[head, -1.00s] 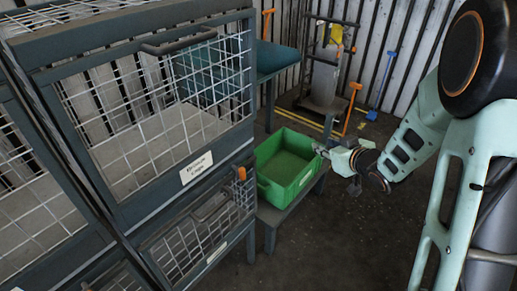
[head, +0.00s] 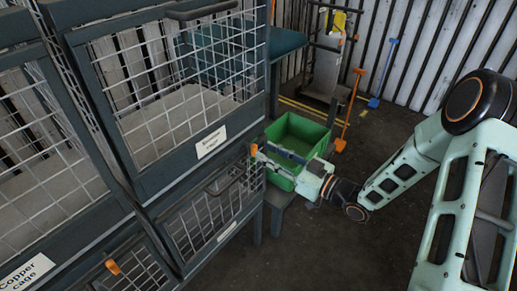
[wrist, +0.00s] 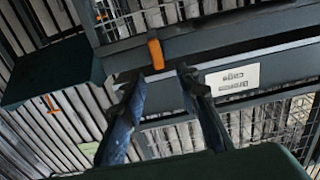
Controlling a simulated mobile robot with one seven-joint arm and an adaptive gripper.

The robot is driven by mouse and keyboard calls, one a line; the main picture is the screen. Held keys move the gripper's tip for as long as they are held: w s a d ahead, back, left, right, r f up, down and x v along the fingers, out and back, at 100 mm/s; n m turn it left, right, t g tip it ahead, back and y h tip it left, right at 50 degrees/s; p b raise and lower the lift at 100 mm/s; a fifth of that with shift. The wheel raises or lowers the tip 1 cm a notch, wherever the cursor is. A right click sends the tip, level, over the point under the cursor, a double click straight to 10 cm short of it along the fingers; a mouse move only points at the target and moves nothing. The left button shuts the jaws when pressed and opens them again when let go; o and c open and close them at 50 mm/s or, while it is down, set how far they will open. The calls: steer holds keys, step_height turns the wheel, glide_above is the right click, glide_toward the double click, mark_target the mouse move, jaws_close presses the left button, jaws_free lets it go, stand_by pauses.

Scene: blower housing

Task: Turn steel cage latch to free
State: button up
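A small orange latch (head: 254,150) sits at the upper right corner of the lower mesh cage (head: 215,205), standing roughly upright. I cannot read that cage's label, so I cannot confirm that it is the steel one. My gripper (head: 266,157) is close to this latch from the right. In the wrist view, which looks upside down, the orange latch (wrist: 155,53) lies just beyond the gap between the fingertips of my gripper (wrist: 158,73). The fingers are apart with nothing clearly between them. I cannot tell whether they touch the latch.
The upper cage bears a white label (head: 211,141), which seems to read "Bronze cage" in the wrist view. A copper cage label (head: 27,272) and another orange latch (head: 113,267) are lower left. A green bin (head: 297,135) stands behind my gripper. Open floor lies to the right.

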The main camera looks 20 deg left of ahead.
mark_target(257, 146)
steer(key=shift+x, duration=2.15)
steer(key=shift+c, duration=0.4)
jaws_close()
